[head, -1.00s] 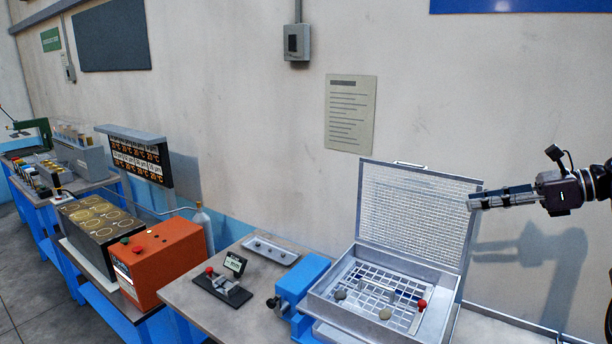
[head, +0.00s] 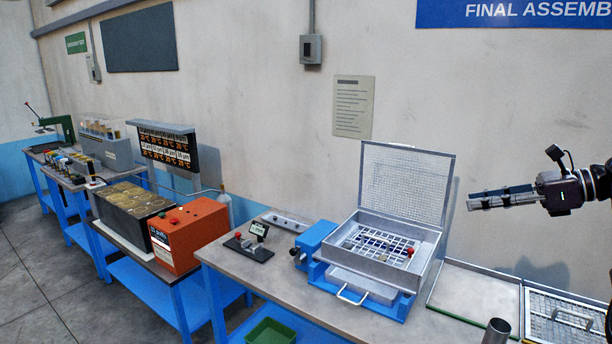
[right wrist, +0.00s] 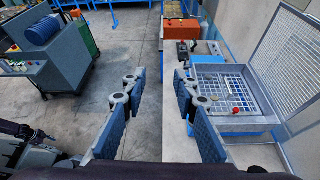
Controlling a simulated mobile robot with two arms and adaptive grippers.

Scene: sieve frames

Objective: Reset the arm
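My right gripper (head: 472,200) reaches in from the right edge in the head view, held level in the air right of the sieve box's raised lid. In the right wrist view its two blue-padded fingers (right wrist: 160,84) stand wide apart with nothing between them, so it is open and empty. The sieve box (head: 335,268) stands on the bench with its mesh lid (head: 405,185) raised. It also shows in the right wrist view (right wrist: 243,122), right of the fingers. A red knob and small round pieces lie on its grid. My left gripper is not in view.
An orange box (head: 190,240), a small black stand (head: 250,250) and a blue block (head: 314,240) sit left of the sieve box.

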